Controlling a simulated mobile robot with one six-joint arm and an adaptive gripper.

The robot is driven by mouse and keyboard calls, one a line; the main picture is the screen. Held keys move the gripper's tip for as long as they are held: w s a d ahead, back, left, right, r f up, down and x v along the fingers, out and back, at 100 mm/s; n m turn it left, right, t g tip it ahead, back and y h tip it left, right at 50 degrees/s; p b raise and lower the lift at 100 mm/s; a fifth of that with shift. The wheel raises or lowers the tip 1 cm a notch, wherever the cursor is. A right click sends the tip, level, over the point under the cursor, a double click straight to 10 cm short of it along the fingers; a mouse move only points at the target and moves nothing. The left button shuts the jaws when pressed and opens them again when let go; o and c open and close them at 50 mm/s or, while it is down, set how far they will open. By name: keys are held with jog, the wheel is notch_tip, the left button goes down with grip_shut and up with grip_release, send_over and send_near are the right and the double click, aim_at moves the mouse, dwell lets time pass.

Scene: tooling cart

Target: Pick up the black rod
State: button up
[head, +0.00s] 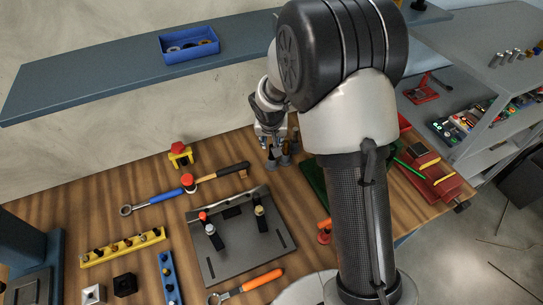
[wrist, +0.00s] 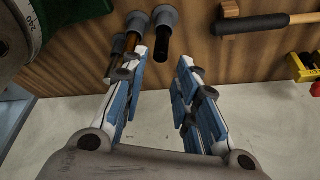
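In the wrist view a black rod (wrist: 162,44) stands in a grey holder (wrist: 166,15). An amber-brown rod (wrist: 132,43) in a similar grey holder (wrist: 137,21) is just left of it. My gripper (wrist: 162,58) is open, with a finger on each side of the picture's middle. The black rod shows between the fingertips, nearer the left one; I cannot tell whether they touch. In the head view my gripper (head: 270,128) is above the grey holders (head: 272,161) at the back of the bench, and my arm partly blocks the view. The rods are not clear there.
A hammer (wrist: 262,22) lies right of the holders in the wrist view. A green object (wrist: 68,12) is at upper left. In the head view a yellow stand with a red top (head: 180,153) is left, a grey fixture plate (head: 243,250) in front, and a shelf (head: 110,78) above.

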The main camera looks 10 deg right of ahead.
aim_at(272, 156)
jog(key=b+x, duration=0.1)
jog(key=x, duration=0.8)
jog(key=shift+w+f, duration=0.1)
jog(key=shift+f, duration=0.05)
jog(key=shift+c, duration=0.5)
grip_shut()
